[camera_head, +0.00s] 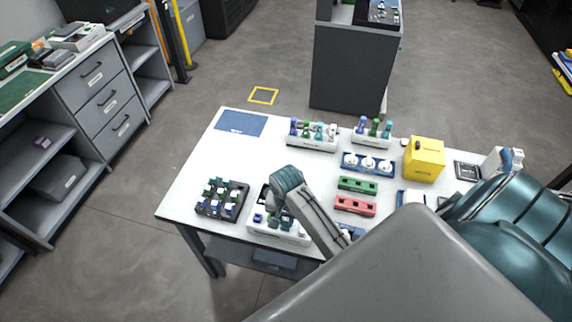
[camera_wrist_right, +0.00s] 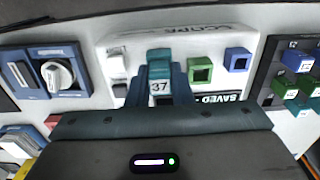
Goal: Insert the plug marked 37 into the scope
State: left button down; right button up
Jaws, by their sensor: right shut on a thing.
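The plug marked 37 (camera_wrist_right: 160,87) is teal with a white label, in the middle of the right wrist view. My right gripper (camera_wrist_right: 161,97) is shut on it, one dark blue finger on each side. The plug lies over the front of a white device (camera_wrist_right: 128,44) with upside-down lettering, which I take for the scope. I cannot tell whether the plug is seated in a port or just in front of it. In the head view the device (camera_head: 292,238) sits at the table's near edge, partly behind my right arm. My left gripper is not in view.
A green socket (camera_wrist_right: 200,70) and a blue socket (camera_wrist_right: 238,60) sit right of the plug. A black tray of plugs (camera_head: 243,208) stands beside the device. A blue unit with a white knob (camera_wrist_right: 35,60) is on its other side. Racks and a yellow box (camera_head: 424,160) stand farther back.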

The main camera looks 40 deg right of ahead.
jog(key=o, duration=0.9)
jog(key=shift+o, duration=0.2)
jog(key=shift+r, duration=3)
